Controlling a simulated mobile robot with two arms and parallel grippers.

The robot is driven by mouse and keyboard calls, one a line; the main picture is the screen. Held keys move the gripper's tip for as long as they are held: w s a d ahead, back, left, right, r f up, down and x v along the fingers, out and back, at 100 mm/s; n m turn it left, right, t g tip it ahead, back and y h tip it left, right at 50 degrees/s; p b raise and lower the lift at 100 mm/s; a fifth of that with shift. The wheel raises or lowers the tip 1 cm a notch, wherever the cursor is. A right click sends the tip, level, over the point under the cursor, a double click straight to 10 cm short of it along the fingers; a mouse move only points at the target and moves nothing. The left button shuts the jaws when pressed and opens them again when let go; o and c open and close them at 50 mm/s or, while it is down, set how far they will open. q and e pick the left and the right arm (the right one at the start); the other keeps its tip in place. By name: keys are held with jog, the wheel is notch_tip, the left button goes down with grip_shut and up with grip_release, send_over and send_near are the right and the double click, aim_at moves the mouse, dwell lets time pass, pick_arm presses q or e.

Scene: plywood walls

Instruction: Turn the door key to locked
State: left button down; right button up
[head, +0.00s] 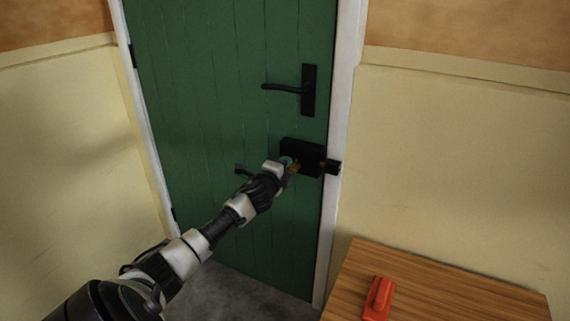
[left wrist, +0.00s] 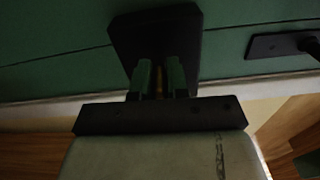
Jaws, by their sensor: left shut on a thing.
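The green door (head: 235,60) stands closed in its white frame. A black lock case (head: 316,152) is mounted on it below the black lever handle (head: 283,87). My left gripper (head: 288,162) is at the front of the lock case, shut on the brass key (head: 295,169). In the left wrist view, both fingers (left wrist: 160,78) point at the lock case (left wrist: 155,25), with a thin strip of the key (left wrist: 159,82) between them. The fingers hide most of the key, and its exact angle cannot be told. My right gripper is not in view.
A black keeper (head: 333,167) sits on the frame beside the lock case. A wooden table (head: 450,295) stands at the lower right with a red object (head: 379,298) on it. Cream walls flank the door.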

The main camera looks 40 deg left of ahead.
pick_arm(q)
jog(key=shift+f+n, duration=0.1)
jog(key=shift+n, duration=0.3)
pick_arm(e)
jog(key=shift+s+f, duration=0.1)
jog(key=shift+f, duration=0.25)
pick_arm(q)
jog(key=c, duration=1.1)
grip_release()
